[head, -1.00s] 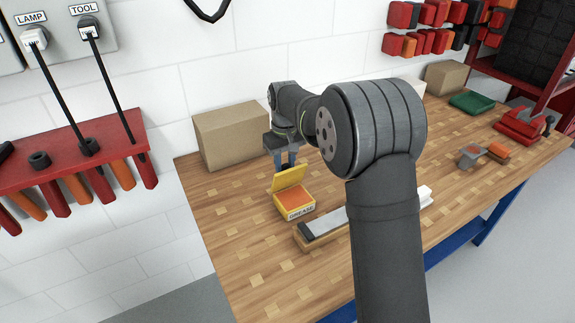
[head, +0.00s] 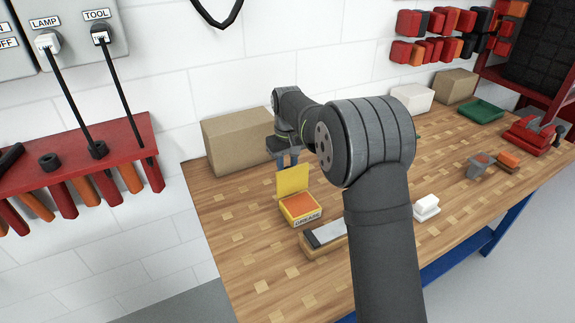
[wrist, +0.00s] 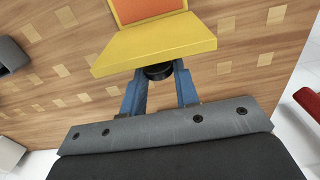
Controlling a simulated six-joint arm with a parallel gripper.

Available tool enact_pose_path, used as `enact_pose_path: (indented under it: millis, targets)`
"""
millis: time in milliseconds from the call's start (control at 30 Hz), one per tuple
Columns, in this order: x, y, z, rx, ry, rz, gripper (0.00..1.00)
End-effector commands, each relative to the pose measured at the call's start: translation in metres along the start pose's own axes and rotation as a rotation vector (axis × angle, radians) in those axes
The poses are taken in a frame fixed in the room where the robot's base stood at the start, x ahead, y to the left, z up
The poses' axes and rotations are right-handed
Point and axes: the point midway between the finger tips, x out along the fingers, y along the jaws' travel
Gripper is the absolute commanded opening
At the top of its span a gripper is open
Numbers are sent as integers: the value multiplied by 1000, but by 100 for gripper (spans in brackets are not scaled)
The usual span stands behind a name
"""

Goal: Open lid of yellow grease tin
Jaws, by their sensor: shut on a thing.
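The yellow grease tin (head: 301,220) sits on the wooden bench in the head view, with orange contents showing inside. Its yellow lid (head: 292,180) stands up, about upright, along the tin's back edge. The lid's edge and outer side (wrist: 155,45) show in the wrist view, with the orange grease (wrist: 140,10) beyond. My gripper (head: 287,160) is behind the lid. In the wrist view, the blue fingers of my gripper (wrist: 160,76) are shut on a small black round knob (wrist: 158,72) at the lid's outer side. The lid partly hides the knob and fingertips.
A cardboard box (head: 236,143) stands behind and left of my gripper. A block with a grey top (head: 325,236) lies in front of the tin. A white item (head: 426,207) sits right of my arm. The bench left of the tin is clear.

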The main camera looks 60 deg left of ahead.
Motion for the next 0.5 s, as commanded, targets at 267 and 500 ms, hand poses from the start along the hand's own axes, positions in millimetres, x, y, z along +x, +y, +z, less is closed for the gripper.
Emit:
enact_pose_path:
  millis: [267, 500]
  targets:
    - [1, 0, -1, 0, 2, 0, 49]
    - [0, 0, 0, 0, 0, 0, 49]
